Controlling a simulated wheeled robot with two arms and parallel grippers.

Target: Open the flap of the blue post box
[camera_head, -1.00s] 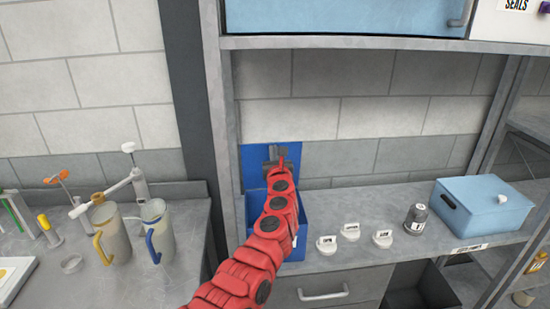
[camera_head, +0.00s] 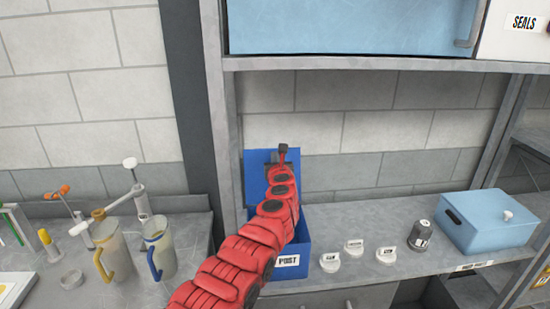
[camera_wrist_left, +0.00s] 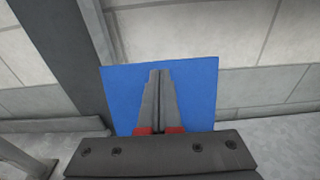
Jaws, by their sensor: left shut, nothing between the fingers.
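The blue post box (camera_head: 305,240) stands on the grey shelf behind my left arm, with a white "POST" label on its front. Its blue flap (camera_head: 254,190) stands up at the back of the box, so the box looks open at the top. My left gripper (camera_head: 282,150) is in front of the flap's upper part. In the left wrist view the closed fingers (camera_wrist_left: 159,78) lie against the blue panel (camera_wrist_left: 200,90) in the picture, with nothing between them. I cannot tell whether they touch it. My arm hides much of the box. My right gripper is out of view.
White labelled caps (camera_head: 354,247), a dark grey bottle (camera_head: 420,236) and a light blue lidded bin (camera_head: 488,222) stand right of the box. A grey upright post (camera_head: 225,150) is close on the left. Jugs (camera_head: 160,249) stand on the left bench. A blue cabinet (camera_head: 350,27) hangs above.

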